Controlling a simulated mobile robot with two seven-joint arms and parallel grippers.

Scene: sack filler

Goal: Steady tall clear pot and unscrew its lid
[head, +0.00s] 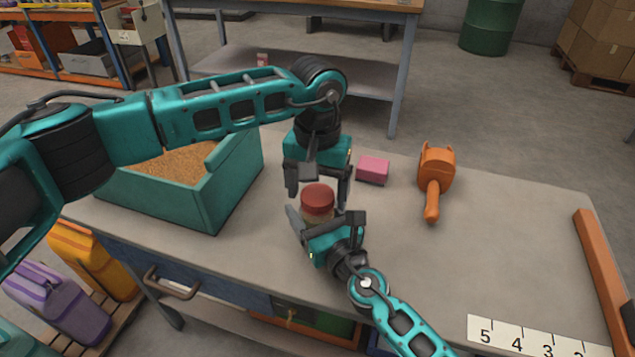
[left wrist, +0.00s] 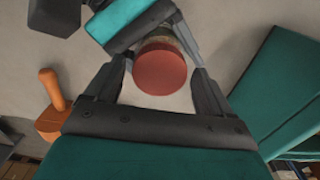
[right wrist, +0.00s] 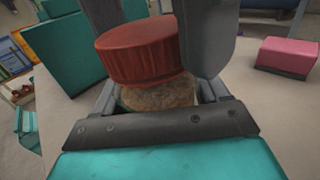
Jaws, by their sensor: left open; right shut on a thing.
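The tall clear pot (right wrist: 158,95) stands on the table with grainy brown contents showing below its lid. Its red lid (head: 317,196) is on top; the lid also shows in the left wrist view (left wrist: 160,76). My right gripper (head: 318,222) is shut on the pot's body below the lid, from the near side. My left gripper (head: 318,190) points down from above with its fingers open on either side of the lid. In the left wrist view (left wrist: 160,88) gaps show between the lid and both fingers. Most of the pot's body is hidden by the right gripper.
A teal bin (head: 205,205) of grain stands left of the pot. A pink block (head: 373,170) and an orange scoop (head: 435,180) lie to the right. A numbered strip (head: 520,338) and an orange bar (head: 600,270) lie farther right. The table's right middle is clear.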

